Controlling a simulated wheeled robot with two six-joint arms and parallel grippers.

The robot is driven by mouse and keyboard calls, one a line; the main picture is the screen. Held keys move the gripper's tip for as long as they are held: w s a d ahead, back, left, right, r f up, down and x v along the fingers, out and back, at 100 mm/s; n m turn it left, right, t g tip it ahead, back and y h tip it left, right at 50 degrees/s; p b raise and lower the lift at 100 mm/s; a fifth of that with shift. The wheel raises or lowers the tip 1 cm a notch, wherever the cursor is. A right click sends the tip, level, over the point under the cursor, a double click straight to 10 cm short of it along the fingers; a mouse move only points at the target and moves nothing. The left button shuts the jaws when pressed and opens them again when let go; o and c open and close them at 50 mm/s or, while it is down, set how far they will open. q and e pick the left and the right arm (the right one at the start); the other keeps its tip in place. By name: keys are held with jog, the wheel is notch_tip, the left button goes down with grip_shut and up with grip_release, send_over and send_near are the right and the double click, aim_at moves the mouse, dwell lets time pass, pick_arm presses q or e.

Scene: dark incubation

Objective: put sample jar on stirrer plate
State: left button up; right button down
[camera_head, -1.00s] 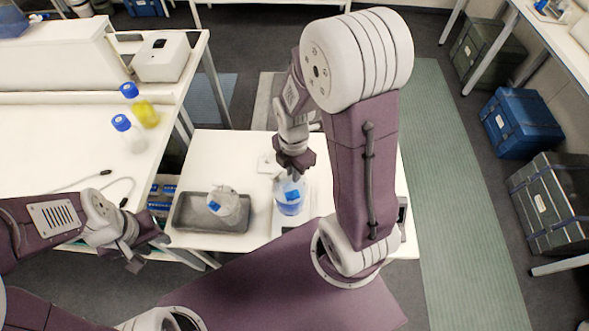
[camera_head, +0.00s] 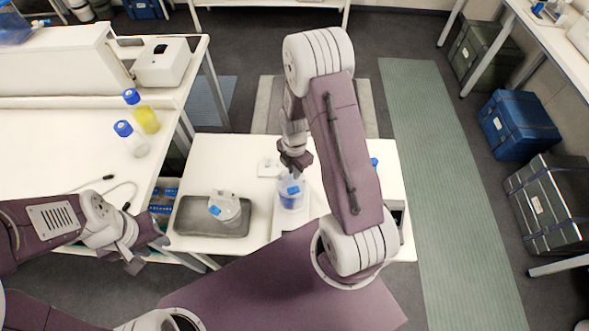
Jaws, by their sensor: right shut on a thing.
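A clear jar (camera_head: 291,200) with blue contents and a blue label is under my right gripper (camera_head: 290,175), which is shut on its top. The jar is at the far end of a pale flat device (camera_head: 292,238) on the white table, which looks like the stirrer plate. I cannot tell whether the jar touches it. A second clear jar with a pale lid and blue label (camera_head: 224,206) stands in a grey tray (camera_head: 185,221) to the left. My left gripper (camera_head: 146,252) is empty, its fingers apart, left of the tray.
A small white square item (camera_head: 267,167) lies behind the jar. A blue-topped item (camera_head: 374,162) shows partly behind my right arm. The left bench (camera_head: 60,145) holds a yellow bottle (camera_head: 147,121), a clear bottle (camera_head: 134,143) and a cable.

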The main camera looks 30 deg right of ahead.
jog(key=shift+s+f, duration=0.1)
jog(key=c, duration=1.5)
grip_release()
notch_tip(320, 180, up, 12)
jog(key=r+b, duration=0.1)
jog(key=s+a+m, duration=0.3)
jog(key=s+m, duration=0.1)
jog(key=m, duration=0.6)
jog(key=s+a+m+t, duration=0.1)
jog(key=s+a+m, duration=0.2)
jog(key=m, duration=0.8)
jog(key=shift+s+a+f, duration=0.15)
jog(key=shift+s, duration=0.7)
